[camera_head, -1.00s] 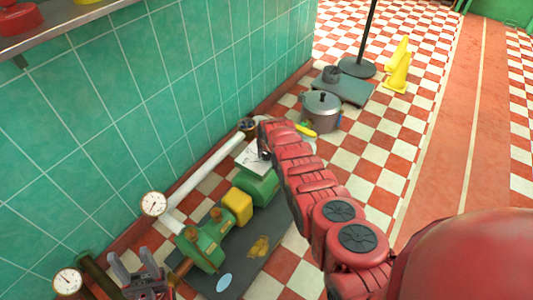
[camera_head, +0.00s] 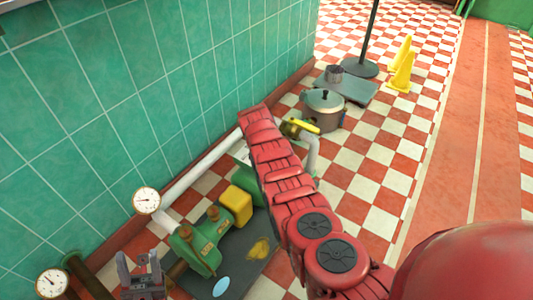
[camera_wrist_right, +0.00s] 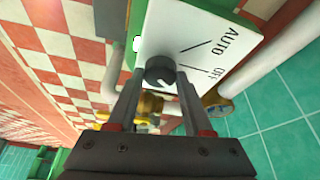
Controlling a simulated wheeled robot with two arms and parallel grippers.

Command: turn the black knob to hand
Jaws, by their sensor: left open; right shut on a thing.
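The black knob (camera_wrist_right: 160,71) sits on a white panel (camera_wrist_right: 205,30) with the printed words AUTO and OFF and line marks, in the right wrist view. My right gripper (camera_wrist_right: 158,80) has its two fingers on either side of the knob and is shut on it. The knob's exact pointer direction is hard to read. My left gripper (camera_head: 140,272) is open and empty at the lower left, apart from the knob.
Green pump machinery (camera_head: 200,245) with a yellow block (camera_head: 236,204) stands on a dark mat (camera_head: 240,270) beside my right arm. A white pipe (camera_head: 205,165) and a gauge (camera_head: 146,200) lie along the tiled wall. A grey pot (camera_head: 325,110) and yellow sign (camera_head: 402,70) stand farther back.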

